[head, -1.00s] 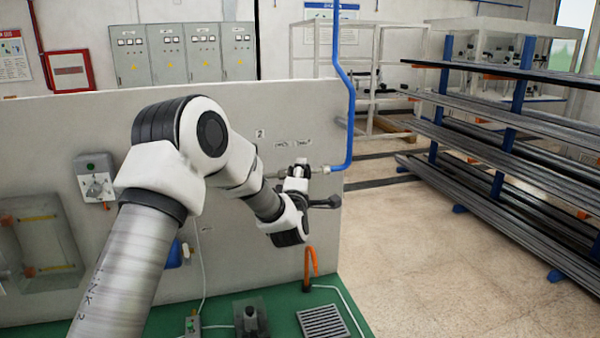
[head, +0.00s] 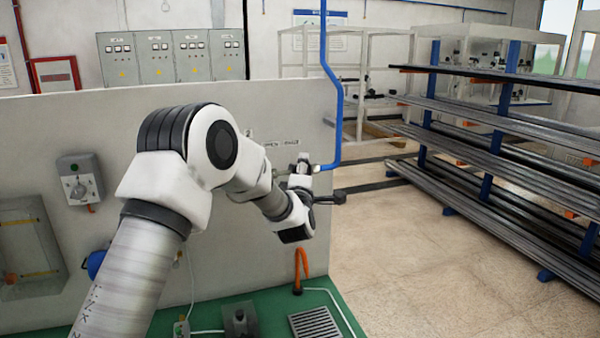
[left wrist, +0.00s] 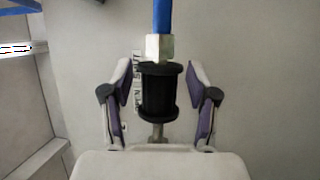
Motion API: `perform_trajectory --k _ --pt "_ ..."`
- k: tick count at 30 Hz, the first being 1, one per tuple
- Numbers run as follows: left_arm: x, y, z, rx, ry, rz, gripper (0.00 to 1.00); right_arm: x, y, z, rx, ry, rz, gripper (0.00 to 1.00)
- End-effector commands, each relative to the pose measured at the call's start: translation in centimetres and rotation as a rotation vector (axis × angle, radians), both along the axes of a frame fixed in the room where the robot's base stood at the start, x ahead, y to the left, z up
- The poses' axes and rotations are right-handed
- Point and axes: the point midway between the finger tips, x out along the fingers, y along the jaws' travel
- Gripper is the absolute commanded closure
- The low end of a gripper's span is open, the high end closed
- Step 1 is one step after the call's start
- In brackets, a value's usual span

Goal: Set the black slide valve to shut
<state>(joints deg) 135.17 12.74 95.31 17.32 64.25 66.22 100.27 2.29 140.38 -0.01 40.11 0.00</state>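The black slide valve (left wrist: 160,93) is a ribbed-end black sleeve in the middle of the left wrist view. It sits between a metal hex fitting (left wrist: 160,47) under a blue pipe and a thin metal stem below. My left gripper (left wrist: 160,72) is open. Its two purple-padded fingers stand on either side of the valve, with a gap on both sides. Small OPEN and SHUT lettering (left wrist: 137,82) shows beside the valve, partly hidden. In the head view my left gripper (head: 301,165) is at the panel by the pipe's end and hides most of the valve. My right gripper is not in view.
The blue pipe (head: 332,100) rises beside the grey panel (head: 140,130). A switch box (head: 80,180) hangs on the panel. An orange hook-shaped part (head: 301,268) and a grate (head: 318,323) are on the green base below. Racks of bars (head: 500,150) stand right, beyond clear floor.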

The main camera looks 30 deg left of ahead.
Motion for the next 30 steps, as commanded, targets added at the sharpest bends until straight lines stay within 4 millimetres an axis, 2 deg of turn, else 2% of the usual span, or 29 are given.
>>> perform_trajectory --k 8,11,21,25,30 --pt "-0.6 -0.3 -0.1 0.000 0.001 0.000 0.41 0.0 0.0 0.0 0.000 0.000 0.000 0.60" --pt "-1.9 -1.1 -0.4 -0.001 0.002 -0.001 0.41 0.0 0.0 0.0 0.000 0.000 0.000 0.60" --pt "-9.0 -4.9 -1.8 0.003 0.004 -0.003 0.41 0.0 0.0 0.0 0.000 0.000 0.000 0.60" --pt "-10.2 -5.5 -2.0 0.002 0.002 -0.002 0.41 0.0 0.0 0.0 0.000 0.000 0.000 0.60" --pt "-10.4 -5.6 -2.0 0.002 0.002 -0.002 0.41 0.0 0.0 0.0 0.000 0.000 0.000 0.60"
